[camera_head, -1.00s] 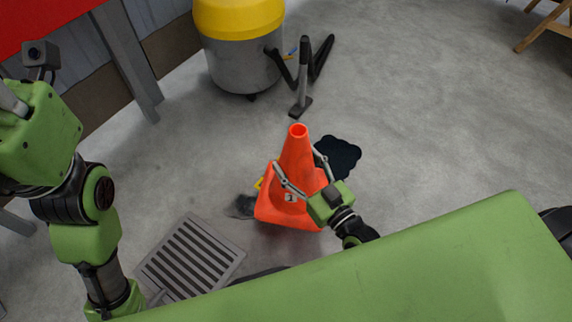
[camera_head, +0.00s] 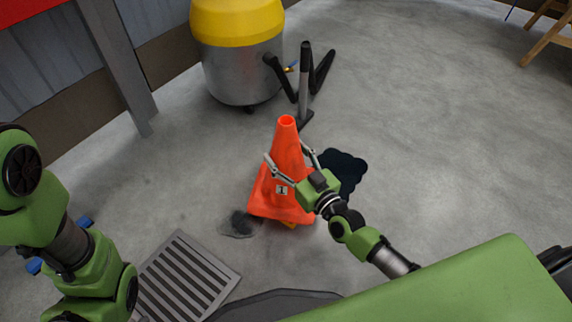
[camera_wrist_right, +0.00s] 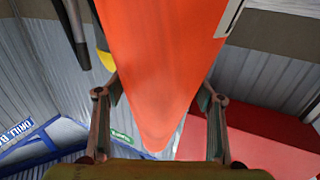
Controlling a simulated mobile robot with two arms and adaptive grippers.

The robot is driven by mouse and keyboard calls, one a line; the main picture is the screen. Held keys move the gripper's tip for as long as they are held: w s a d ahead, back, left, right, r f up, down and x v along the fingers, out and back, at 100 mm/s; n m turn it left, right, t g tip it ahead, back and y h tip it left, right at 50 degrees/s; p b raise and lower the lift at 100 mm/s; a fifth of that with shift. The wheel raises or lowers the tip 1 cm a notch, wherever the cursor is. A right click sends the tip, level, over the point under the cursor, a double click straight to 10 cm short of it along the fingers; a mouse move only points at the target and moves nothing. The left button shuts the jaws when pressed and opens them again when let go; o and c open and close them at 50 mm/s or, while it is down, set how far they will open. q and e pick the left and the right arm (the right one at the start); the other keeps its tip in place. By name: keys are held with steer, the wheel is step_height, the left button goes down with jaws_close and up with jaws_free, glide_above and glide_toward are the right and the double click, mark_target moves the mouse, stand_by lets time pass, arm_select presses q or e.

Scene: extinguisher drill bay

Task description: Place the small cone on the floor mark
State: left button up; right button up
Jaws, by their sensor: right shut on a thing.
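The orange cone (camera_head: 285,165) with a white number label stands about upright near the middle of the head view. My right gripper (camera_head: 289,156) is shut on it, one finger on each side of its upper body. In the right wrist view the cone (camera_wrist_right: 160,65) fills the space between the right gripper's fingers (camera_wrist_right: 161,95). Whether the base touches the floor I cannot tell. My left arm shows at the left, its gripper out of view.
A dark puddle (camera_head: 343,172) lies right of the cone, a smaller stain (camera_head: 238,223) at its lower left. A floor grate (camera_head: 185,278) is in front. A yellow-topped metal vacuum (camera_head: 240,60) and its black nozzle (camera_head: 305,85) stand behind. Open floor lies to the right.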

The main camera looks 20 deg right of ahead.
steer(key=shift+w+f+b, duration=0.15)
steer(key=shift+f+b, duration=0.5)
steer(key=shift+f, duration=0.2)
steer(key=shift+w+f+b, duration=0.15)
steer(key=shift+f+b, duration=0.5)
steer(key=shift+f, duration=0.3)
steer(key=shift+f, duration=0.15)
steer(key=o, duration=2)
steer(key=shift+c, duration=0.2)
